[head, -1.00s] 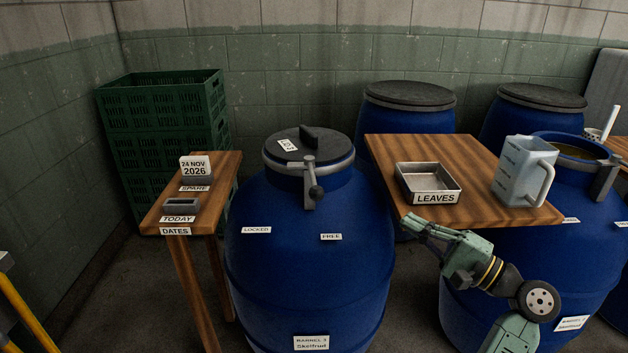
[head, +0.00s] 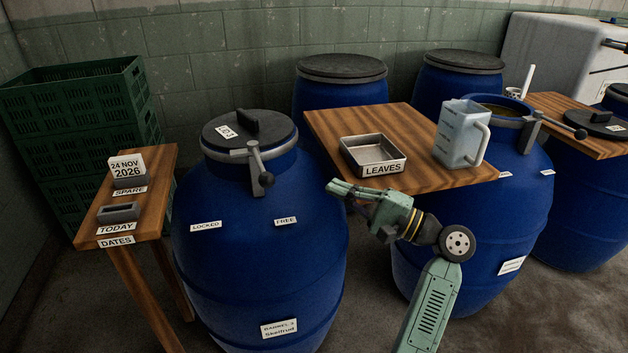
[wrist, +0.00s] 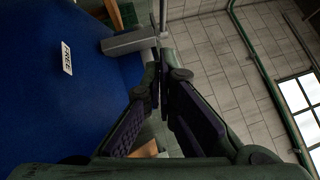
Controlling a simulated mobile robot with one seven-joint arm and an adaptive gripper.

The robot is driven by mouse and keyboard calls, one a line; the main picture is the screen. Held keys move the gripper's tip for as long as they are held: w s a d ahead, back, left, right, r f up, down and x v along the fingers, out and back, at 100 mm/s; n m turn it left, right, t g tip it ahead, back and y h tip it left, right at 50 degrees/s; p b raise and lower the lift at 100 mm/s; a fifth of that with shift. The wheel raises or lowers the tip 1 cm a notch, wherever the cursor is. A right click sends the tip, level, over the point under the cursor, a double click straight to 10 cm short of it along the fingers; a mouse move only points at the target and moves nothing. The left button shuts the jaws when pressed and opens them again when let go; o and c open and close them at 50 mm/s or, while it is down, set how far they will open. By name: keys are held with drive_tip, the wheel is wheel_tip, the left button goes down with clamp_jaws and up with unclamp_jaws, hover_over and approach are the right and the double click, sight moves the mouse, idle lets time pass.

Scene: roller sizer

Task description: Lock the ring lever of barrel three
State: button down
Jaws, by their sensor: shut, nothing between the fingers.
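Barrel three (head: 255,275) is the blue barrel at centre left in the head view, with its name label low on its front. Its dark lid (head: 240,130) is held by a grey ring. The ring lever (head: 258,165) hangs down at the front with a dark knob, nearer the FREE label (head: 286,221) than the LOCKED label (head: 206,226). My gripper (head: 332,188) is shut and empty, right of the lever and apart from it, pointing left. The wrist view shows its fingers (wrist: 160,85), the FREE label (wrist: 67,58) and a grey bar (wrist: 130,40), probably the lever.
A wooden table (head: 320,122) with a LEAVES tray (head: 373,156) and a jug (head: 461,135) stands right beside my gripper. The dates table (head: 150,205) stands left of barrel three. More barrels stand behind.

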drive_tip(key=s+a+p+x, duration=0.1)
drive_tip(key=p+x, duration=0.3)
drive_tip(key=x, duration=0.7)
drive_tip(key=shift+s+a+r, duration=0.3)
drive_tip(key=shift+s+a, duration=0.05)
drive_tip(key=shift+s, duration=0.3)
drive_tip(key=shift+a, duration=0.1)
